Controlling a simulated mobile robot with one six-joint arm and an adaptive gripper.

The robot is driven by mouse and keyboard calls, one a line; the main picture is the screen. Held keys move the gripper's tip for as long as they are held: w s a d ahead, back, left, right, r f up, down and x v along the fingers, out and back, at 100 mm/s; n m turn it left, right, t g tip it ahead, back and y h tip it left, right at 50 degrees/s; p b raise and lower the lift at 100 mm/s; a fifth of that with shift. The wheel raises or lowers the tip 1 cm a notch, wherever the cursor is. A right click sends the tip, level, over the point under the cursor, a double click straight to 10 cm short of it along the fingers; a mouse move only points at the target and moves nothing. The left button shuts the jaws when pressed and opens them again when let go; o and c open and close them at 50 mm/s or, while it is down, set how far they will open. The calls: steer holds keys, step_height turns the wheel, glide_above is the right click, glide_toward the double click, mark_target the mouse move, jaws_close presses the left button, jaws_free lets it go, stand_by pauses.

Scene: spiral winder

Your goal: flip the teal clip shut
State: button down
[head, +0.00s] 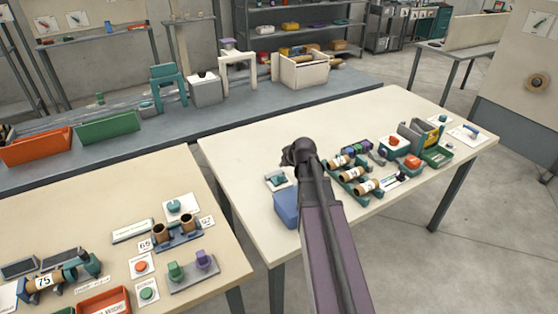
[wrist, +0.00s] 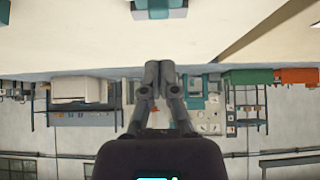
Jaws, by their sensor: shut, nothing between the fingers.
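A small teal part on a pale base (head: 276,179) sits on the middle table, left of my arm; it may be the teal clip, but it is too small to tell whether it is open or shut. In the wrist view a teal block on a pale base (wrist: 160,8) is cut off by the top edge, beyond my fingertips and apart from them. My gripper (wrist: 165,66) is shut and empty, its two fingers side by side. In the head view the end of my arm is over the middle table and its fingers are not clearly visible.
Cardboard rolls on a teal rack (head: 348,190) and several small fixtures stand to the right. The middle table's (head: 235,150) back left is clear. A grey bench (head: 225,118) runs behind.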

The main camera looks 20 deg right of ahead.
steer(key=s, duration=0.2)
steer(key=s+r, duration=0.1)
steer(key=s, duration=0.1)
steer(key=s+p, duration=0.1)
steer(key=s, duration=0.1)
steer(key=shift+s+d+r, duration=0.15)
steer(key=shift+s+d, duration=0.1)
steer(key=shift+s, duration=0.1)
steer(key=shift+s+a, duration=0.1)
steer(key=shift+a, duration=0.4)
steer(key=s+a+f+g, duration=0.2)
steer(key=s+a+g, duration=0.2)
steer(key=a, duration=0.6)
steer(key=s+a+f+g, duration=0.2)
steer(key=s+a+g, duration=0.2)
steer(key=s+a, duration=0.3)
steer(key=a, duration=0.3)
steer(key=shift+s+f+m+h, duration=0.2)
steer(key=shift+m+h, duration=0.1)
steer(key=shift+m, duration=0.1)
